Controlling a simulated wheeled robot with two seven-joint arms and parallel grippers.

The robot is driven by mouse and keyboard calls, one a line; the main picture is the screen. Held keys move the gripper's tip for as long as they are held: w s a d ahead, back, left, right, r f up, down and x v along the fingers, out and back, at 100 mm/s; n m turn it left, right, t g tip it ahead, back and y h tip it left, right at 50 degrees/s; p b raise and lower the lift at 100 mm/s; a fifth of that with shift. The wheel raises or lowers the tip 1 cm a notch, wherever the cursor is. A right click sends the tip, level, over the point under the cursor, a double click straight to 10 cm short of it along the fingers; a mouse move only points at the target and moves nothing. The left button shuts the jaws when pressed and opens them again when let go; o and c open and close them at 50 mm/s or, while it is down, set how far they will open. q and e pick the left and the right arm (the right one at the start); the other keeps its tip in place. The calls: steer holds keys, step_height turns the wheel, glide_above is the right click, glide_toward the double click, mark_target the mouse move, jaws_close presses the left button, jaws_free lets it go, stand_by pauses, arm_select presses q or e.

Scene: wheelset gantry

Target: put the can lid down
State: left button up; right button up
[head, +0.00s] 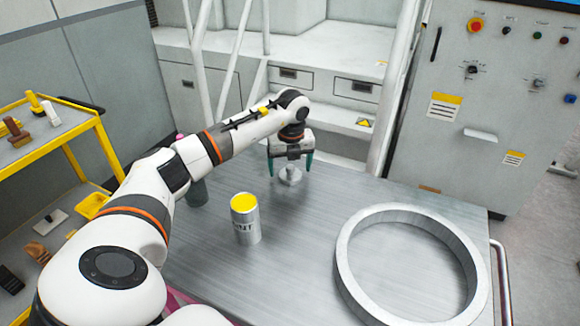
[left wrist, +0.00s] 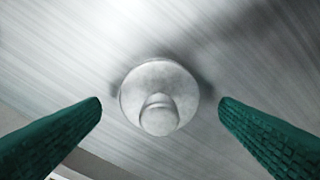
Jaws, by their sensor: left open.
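The can lid (head: 290,178) is a round grey metal disc with a knob on top. It lies on the metal table near its far edge. In the left wrist view the lid (left wrist: 159,97) sits between my two green fingertips, with a clear gap on each side. My left gripper (head: 290,170) is open just above and around the lid, not touching it as far as the wrist view shows. The can (head: 245,220) stands upright on the table, nearer to me, with yellow showing at its open top. My right gripper is not in view.
A large metal ring (head: 345,262) lies on the right of the table (head: 300,280). A dark bottle (head: 196,190) stands behind my left arm. A yellow-framed shelf cart (head: 110,165) is at the left, and a control cabinet (head: 480,120) stands behind on the right.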

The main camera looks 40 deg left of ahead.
mark_target(291, 177)
arm_select(q)
step_height(291, 177, up, 12)
steer(key=d, duration=0.1)
steer(key=shift+s+f+b, duration=0.2)
steer(key=shift+s+b, duration=0.2)
steer(key=shift+d, duration=0.1)
